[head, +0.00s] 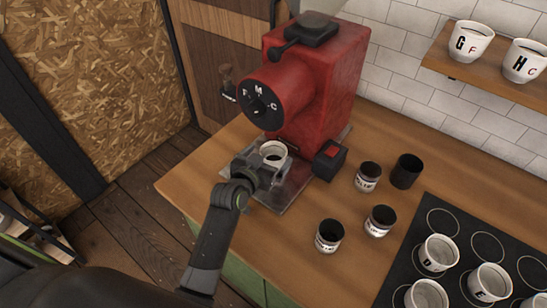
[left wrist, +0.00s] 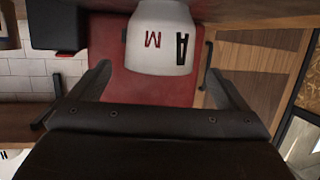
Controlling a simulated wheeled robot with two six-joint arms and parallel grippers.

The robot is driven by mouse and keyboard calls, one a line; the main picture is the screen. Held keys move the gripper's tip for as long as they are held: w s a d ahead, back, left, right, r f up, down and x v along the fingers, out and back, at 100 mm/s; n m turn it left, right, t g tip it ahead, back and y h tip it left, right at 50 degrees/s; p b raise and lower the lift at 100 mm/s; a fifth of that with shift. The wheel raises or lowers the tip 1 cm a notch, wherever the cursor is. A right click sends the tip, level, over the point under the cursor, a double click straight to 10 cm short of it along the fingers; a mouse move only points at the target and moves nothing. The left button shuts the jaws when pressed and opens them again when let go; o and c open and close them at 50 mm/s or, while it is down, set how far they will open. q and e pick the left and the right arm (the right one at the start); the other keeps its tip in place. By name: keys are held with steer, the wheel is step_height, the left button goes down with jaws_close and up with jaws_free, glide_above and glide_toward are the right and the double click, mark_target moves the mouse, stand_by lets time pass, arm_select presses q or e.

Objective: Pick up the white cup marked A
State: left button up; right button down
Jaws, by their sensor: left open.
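The white cup marked A (head: 273,154) stands upright on the metal tray under the red grinder's spout. In the left wrist view, which looks upside down, the same cup (left wrist: 160,38) shows a black A and a red letter that looks like M. My left gripper (head: 263,168) is at the near side of the cup. In the wrist view its open fingers (left wrist: 158,74) lie to either side of the cup's line, with the cup ahead, and hold nothing. The head view does not show clearly how far the fingers reach around the cup. My right gripper is not in view.
The red grinder (head: 310,95) stands right behind and above the cup. A small black box (head: 329,160) is close on its right. Several dark jars (head: 329,236) stand further right. A black mat (head: 397,272) holds more white cups. A shelf (head: 440,60) carries cups G and H.

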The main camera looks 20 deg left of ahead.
mark_target(279, 146)
arm_select(q)
steer(key=shift+p+x, duration=0.45)
steer(key=shift+x, duration=1.5)
steer(key=c, duration=1.2)
